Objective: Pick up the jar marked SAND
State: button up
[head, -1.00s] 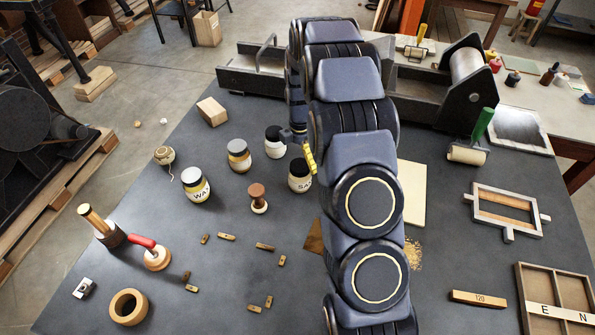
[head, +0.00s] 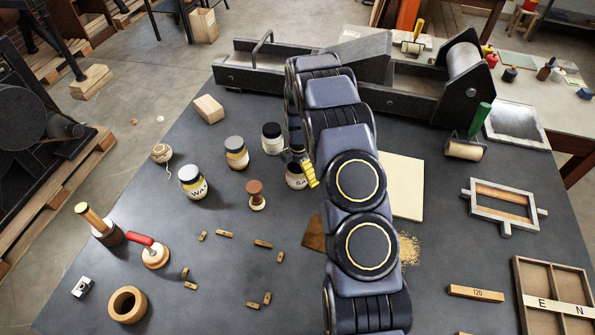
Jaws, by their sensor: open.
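The jar marked SAND (head: 294,181) stands on the dark table in the middle of the head view, just left of my arm. It has a cream label, and only its first letters show; my gripper and arm hide its right and upper parts. My gripper (head: 303,166) is at this jar, with a yellow finger in front of its right side. The other finger is hard to make out. The jaws are open, and I cannot tell whether they touch the jar.
Similar jars stand close by: one marked WA (head: 193,183), a grey-lidded one (head: 237,153) and a black-lidded one (head: 272,139). A wooden-knobbed stamp (head: 256,195) is to the front left. A long dark press (head: 400,85) stands behind. A cream board (head: 402,187) lies right of my arm.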

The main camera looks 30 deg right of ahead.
jog(key=c, duration=1.2)
jog(key=shift+r, duration=0.1)
